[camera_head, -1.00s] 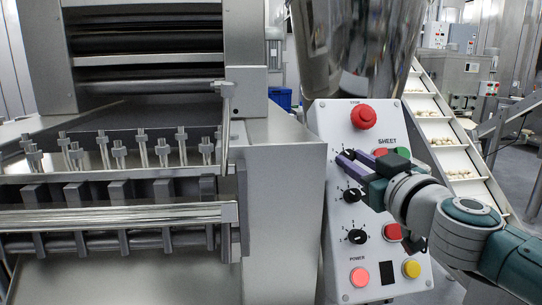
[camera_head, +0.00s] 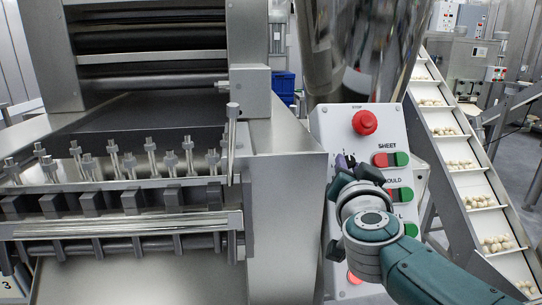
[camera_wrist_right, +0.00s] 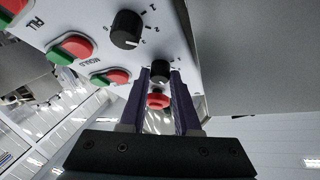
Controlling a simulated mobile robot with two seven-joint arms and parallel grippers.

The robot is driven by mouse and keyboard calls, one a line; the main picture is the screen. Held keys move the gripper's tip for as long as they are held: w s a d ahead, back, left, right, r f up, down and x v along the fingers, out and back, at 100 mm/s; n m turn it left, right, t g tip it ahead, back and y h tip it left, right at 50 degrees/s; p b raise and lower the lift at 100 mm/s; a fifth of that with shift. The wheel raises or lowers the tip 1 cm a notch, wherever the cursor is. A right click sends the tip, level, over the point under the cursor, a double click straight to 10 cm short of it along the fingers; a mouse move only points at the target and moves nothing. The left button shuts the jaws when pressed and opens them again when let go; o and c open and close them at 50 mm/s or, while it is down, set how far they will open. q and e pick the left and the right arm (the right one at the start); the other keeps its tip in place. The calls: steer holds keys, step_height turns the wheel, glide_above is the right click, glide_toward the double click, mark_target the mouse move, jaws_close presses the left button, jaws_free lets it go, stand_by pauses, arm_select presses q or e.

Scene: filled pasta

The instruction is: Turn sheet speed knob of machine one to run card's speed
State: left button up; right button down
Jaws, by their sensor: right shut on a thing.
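The control panel (camera_head: 335,118) carries a red stop button (camera_head: 365,122) at its top and a SHEET row below it. My right gripper (camera_head: 345,161) is at the dial left of the SHEET buttons and covers most of it. In the right wrist view, the purple fingers of the gripper (camera_wrist_right: 160,80) are shut on the small black sheet speed knob (camera_wrist_right: 160,71). Its pointer and most of its scale are hidden. The larger black MOULD knob (camera_wrist_right: 126,29) stands free, with scale numbers beside it. No run card can be made out. My left gripper is out of view.
Red and green SHEET buttons (camera_head: 391,160) sit right of the gripper. The steel machine housing (camera_head: 285,200) is close on the left. A steel hopper (camera_head: 365,50) hangs above the panel. A conveyor (camera_head: 465,165) with pasta pieces slopes down on the right.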

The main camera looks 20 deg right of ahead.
steer(key=shift+a+m+h, duration=0.1)
steer(key=shift+m+h, duration=0.2)
steer(key=shift+m, duration=0.2)
steer(key=shift+g, duration=0.3)
steer(key=c, duration=0.6)
jaws_free()
steer(key=shift+s+a+r+p, duration=0.1)
steer(key=shift+s+a+p, duration=0.1)
steer(key=shift+s+p, duration=0.2)
steer(key=p+v, duration=0.2)
steer(key=v, duration=0.7)
